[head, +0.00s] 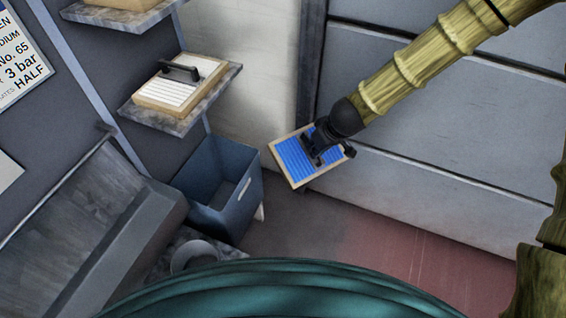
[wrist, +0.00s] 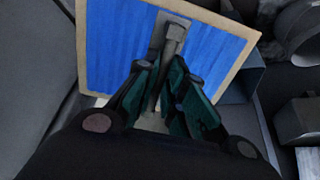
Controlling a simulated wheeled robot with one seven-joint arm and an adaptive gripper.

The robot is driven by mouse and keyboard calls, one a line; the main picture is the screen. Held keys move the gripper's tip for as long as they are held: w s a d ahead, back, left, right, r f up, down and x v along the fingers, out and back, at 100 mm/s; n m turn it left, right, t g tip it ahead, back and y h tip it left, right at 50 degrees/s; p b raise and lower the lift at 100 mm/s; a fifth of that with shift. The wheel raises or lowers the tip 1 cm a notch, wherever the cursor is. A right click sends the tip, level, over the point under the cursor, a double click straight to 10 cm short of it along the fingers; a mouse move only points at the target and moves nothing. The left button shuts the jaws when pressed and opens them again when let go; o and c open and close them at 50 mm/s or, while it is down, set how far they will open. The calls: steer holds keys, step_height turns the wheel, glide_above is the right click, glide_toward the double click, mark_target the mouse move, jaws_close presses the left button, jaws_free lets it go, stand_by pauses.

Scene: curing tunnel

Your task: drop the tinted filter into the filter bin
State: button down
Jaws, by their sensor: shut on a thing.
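The tinted filter (head: 293,160) is a flat square panel with a blue pleated face and a pale wooden frame. My gripper (head: 322,146) is shut on the filter's dark handle and holds it in the air, in front of the grey wall panels. In the wrist view the blue filter (wrist: 118,45) fills the upper middle, and my gripper's fingers (wrist: 170,85) close around the grey handle. The filter bin (head: 226,190) is an open blue box to the left of the held filter in the head view, with clear space between them. The bin's inside looks empty where visible.
A white filter (head: 178,85) with a dark handle lies on a wall shelf (head: 222,80) above the bin. A grey sloped unit (head: 95,235) stands left of the bin, and a round grey thing (head: 195,257) sits below it. The reddish floor (head: 400,245) is clear.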

steer(key=s+a+n+y+b, duration=0.1)
steer(key=a, duration=0.1)
steer(key=s+a+n+y+b, duration=0.1)
steer(key=a+n+y+b, duration=0.1)
steer(key=a, duration=0.1)
steer(key=s+a+n+y+b, duration=0.1)
steer(key=a+n, duration=0.1)
steer(key=a, duration=0.1)
steer(key=shift+f, duration=0.3)
steer(key=shift+s+a+n+g+y+b, duration=0.55)
steer(key=shift+s+a+n+y, duration=0.15)
steer(key=shift+a+n, duration=0.15)
steer(key=w+a+f+b, duration=0.1)
steer(key=w+a+f, duration=0.1)
steer(key=a, duration=0.5)
steer(key=w+a+f+b, duration=0.1)
steer(key=w+a+f, duration=0.1)
steer(key=a, duration=0.5)
steer(key=w+a+f+b, duration=0.2)
steer(key=w+a, duration=0.1)
steer(key=a, duration=0.4)
steer(key=shift+w+a, duration=0.25)
steer(key=shift+w, duration=0.15)
steer(key=c, duration=1.4)
jaws_free()
steer(key=shift+r, duration=0.1)
steer(key=v, duration=1.2)
steer(key=shift+s, duration=0.1)
